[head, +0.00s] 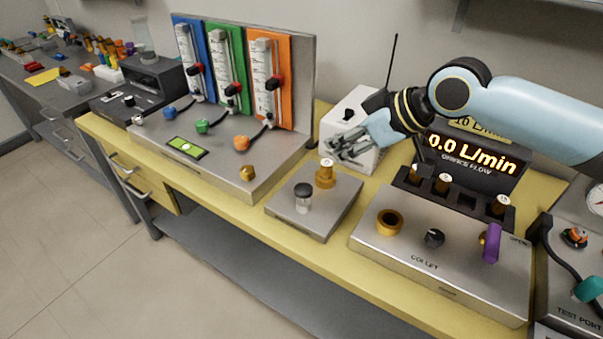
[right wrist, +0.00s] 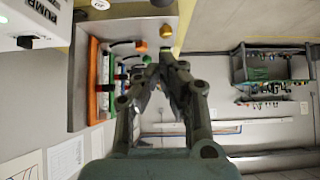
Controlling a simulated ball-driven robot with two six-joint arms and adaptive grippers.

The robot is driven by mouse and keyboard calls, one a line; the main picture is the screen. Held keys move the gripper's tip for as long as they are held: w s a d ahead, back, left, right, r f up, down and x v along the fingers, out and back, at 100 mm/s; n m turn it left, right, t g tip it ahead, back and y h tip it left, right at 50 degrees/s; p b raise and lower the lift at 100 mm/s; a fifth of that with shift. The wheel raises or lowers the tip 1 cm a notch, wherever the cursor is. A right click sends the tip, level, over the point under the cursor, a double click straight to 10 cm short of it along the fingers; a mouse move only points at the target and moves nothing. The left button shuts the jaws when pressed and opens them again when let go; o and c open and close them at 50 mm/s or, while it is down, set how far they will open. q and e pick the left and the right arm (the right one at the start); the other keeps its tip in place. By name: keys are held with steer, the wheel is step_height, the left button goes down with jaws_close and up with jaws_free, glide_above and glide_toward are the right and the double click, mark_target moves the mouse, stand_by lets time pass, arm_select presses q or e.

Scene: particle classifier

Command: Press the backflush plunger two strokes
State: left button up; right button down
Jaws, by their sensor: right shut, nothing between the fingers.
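A small steel plate (head: 285,209) stands near the bench's front edge in the head view. On it are a clear cylinder with a dark cap (head: 303,190), which may be the backflush plunger, and a brass fitting (head: 325,176) with a pale top. My right gripper (head: 333,152) is shut and empty. In the head view it appears above and behind the brass fitting, in front of the white box, apart from the dark cap. Its closed fingers (right wrist: 166,58) also show in the right wrist view. My left gripper is not in view.
A white pump box (head: 338,122) with a thin antenna stands behind the plate. The collet block (head: 440,262) is to the right, below a flow display (head: 470,155) reading 0.0 L/min. A flowmeter panel (head: 307,90) with blue, green and orange columns stands left.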

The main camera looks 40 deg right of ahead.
glide_above(307, 188)
steer(key=f, duration=0.7)
steer(key=shift+w+a+f, duration=0.15)
steer(key=shift+w, duration=0.1)
step_height(307, 188, down, 2)
steer(key=shift+s+f, duration=0.15)
steer(key=shift+f, duration=0.05)
steer(key=shift+f+p, duration=0.3)
steer(key=shift+f, duration=0.25)
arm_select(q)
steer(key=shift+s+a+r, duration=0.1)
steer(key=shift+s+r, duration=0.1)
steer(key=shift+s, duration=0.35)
arm_select(e)
steer(key=shift+f, duration=0.15)
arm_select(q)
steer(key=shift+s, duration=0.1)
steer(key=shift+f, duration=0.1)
arm_select(e)
steer(key=shift+f, duration=0.1)
